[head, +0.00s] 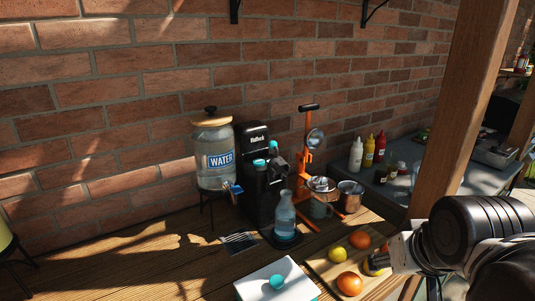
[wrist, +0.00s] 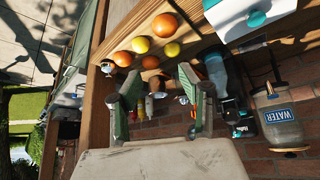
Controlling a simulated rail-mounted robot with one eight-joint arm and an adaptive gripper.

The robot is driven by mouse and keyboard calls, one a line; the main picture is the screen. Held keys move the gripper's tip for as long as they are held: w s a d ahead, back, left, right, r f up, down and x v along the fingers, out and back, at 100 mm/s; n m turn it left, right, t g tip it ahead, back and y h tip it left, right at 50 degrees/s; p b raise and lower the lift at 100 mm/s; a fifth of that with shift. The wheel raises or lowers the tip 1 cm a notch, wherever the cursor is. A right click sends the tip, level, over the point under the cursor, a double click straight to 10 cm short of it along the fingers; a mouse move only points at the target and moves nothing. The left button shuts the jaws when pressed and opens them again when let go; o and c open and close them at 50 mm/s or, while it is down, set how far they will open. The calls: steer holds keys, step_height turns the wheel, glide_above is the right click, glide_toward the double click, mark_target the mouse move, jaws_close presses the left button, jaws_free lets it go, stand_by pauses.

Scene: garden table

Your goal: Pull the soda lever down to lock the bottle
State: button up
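The black soda machine (head: 257,185) stands on the wooden table, with teal parts near its top; I cannot tell which part is the lever. A clear bluish bottle (head: 285,217) stands upright at the front of the machine. In the wrist view, the picture is turned over, and the bottle (wrist: 215,72) and machine (wrist: 241,118) lie right of my fingers. My gripper (wrist: 157,85) is open, with a wide empty gap between its fingers. In the head view my gripper (head: 376,265) is at the lower right, apart from the machine, near the fruit.
A water dispenser (head: 214,158) stands left of the machine, an orange juice press (head: 306,150) right of it. A wooden tray (head: 326,270) with oranges and lemons and a white box (head: 262,285) are in front. A wooden post (head: 450,110) rises at right.

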steer(key=w+a+r+n+g+p, duration=0.1)
steer(key=w+a+r+p, duration=0.15)
steer(key=w+r, duration=0.7)
step_height(320, 180, up, 12)
steer(key=n+g+p, duration=0.6)
steer(key=p, duration=0.2)
glide_above(276, 159)
steer(key=w+a, duration=0.1)
steer(key=w, duration=0.2)
step_height(276, 159, down, 14)
steer(key=shift+s+a+r+p, duration=0.15)
steer(key=shift+r+p, duration=0.1)
steer(key=shift+p, duration=0.9)
jaws_close()
